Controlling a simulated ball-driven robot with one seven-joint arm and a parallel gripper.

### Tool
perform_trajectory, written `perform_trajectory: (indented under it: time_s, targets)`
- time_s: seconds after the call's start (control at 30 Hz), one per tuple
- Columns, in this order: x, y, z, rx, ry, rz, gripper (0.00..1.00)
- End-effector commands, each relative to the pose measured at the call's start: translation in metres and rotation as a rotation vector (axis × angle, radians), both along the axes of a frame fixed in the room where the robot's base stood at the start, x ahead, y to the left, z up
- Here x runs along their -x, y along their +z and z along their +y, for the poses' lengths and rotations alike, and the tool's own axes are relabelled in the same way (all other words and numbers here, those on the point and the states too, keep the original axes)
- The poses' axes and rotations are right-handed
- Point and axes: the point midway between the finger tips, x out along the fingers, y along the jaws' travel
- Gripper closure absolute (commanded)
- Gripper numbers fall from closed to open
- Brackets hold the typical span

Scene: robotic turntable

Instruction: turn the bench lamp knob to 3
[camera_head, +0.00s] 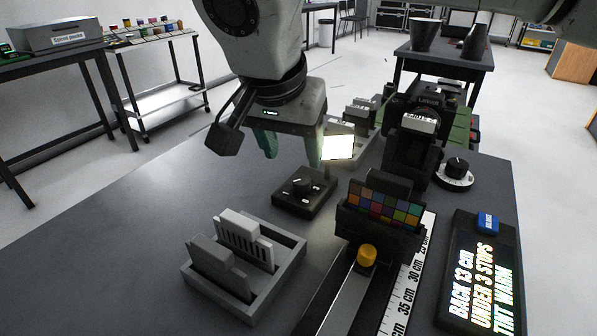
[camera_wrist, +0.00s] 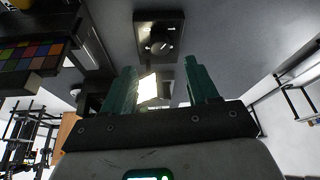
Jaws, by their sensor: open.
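A black box with a round black dial knob (camera_head: 301,187) and small white marks sits on the bench, left of a lit lamp panel (camera_head: 338,148). The marks are too small to read surely, and I cannot tell the pointer's setting. The knob (camera_wrist: 161,43) also shows in the wrist view, beyond my fingertips. My gripper (camera_head: 292,158) is open and empty, with its green fingers pointing down above and behind the box, apart from the knob. The lit panel (camera_wrist: 149,88) shows between the fingers in the wrist view.
A grey slotted tray (camera_head: 292,262) holds cards at front left. A color chart (camera_head: 384,205) stands on a ruled rail with a yellow knob (camera_head: 367,255). A camera (camera_head: 412,135), a white-scaled dial (camera_head: 456,172) and a text display (camera_head: 480,285) are at right. Bench left of the box is clear.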

Motion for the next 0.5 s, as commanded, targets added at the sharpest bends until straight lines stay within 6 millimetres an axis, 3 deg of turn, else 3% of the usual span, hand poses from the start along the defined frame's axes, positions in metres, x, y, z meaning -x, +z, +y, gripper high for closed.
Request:
perform_trajectory:
  time_s: [0.2, 0.5]
  targets:
    - [-0.014, -0.041, -0.006, -0.001, -0.001, 0.003, 0.41]
    - [-0.026, -0.069, -0.011, -0.002, -0.001, 0.0, 0.41]
